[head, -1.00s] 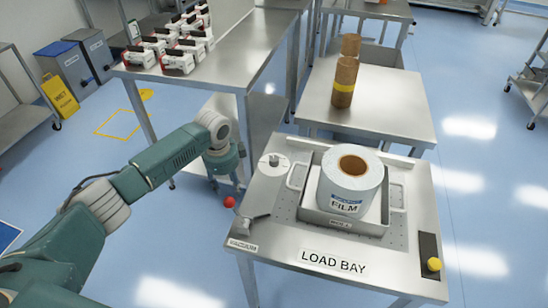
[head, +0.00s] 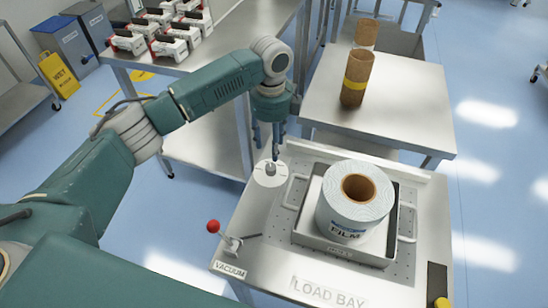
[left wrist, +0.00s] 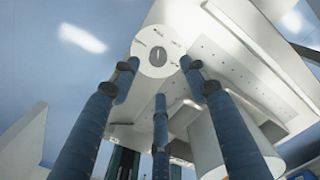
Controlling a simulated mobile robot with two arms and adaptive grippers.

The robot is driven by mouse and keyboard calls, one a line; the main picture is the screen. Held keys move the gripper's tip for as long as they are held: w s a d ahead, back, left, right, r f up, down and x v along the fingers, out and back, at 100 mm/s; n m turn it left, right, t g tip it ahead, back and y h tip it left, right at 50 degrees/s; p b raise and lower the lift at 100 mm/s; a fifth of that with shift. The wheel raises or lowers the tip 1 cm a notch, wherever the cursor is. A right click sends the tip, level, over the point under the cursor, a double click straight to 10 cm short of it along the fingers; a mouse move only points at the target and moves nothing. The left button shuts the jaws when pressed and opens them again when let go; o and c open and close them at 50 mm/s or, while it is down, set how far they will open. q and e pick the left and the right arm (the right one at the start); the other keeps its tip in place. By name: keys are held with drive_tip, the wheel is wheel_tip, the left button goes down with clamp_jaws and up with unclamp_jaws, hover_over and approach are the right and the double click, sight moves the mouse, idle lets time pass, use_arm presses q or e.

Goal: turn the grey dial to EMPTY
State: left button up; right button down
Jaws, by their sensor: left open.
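The grey dial (head: 270,174) is a pale round disc with a small raised knob in its middle, at the back left corner of the steel load bay table (head: 262,215). Marks on its face are too small to read, so I cannot tell its setting. My left gripper (head: 270,150) hangs just above the dial, pointing down, its fingers spread and empty. In the left wrist view the dial (left wrist: 158,50) shows beyond the open blue fingers (left wrist: 159,76); I see no clear contact. My right gripper is not in view.
A FILM roll (head: 338,205) sits in a metal tray (head: 345,250) right of the dial. A red-knobbed lever (head: 213,226) stands in front, by the VACUUM label (head: 229,270). A steel table with brown cores (head: 354,78) stands behind.

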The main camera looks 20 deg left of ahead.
sight(271, 167)
use_arm(q)
drive_tip(key=f, duration=0.4)
drive_tip(key=s+f, duration=0.1)
drive_tip(key=f, duration=0.1)
drive_tip(key=shift+p, duration=0.35)
drive_tip(key=f, duration=0.3)
drive_tip(key=shift+w+f, duration=0.2)
drive_tip(key=shift+f, duration=0.15)
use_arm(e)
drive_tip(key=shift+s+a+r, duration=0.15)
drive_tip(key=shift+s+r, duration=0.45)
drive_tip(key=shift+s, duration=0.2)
use_arm(q)
drive_tip(key=c, duration=1.1)
clamp_jaws()
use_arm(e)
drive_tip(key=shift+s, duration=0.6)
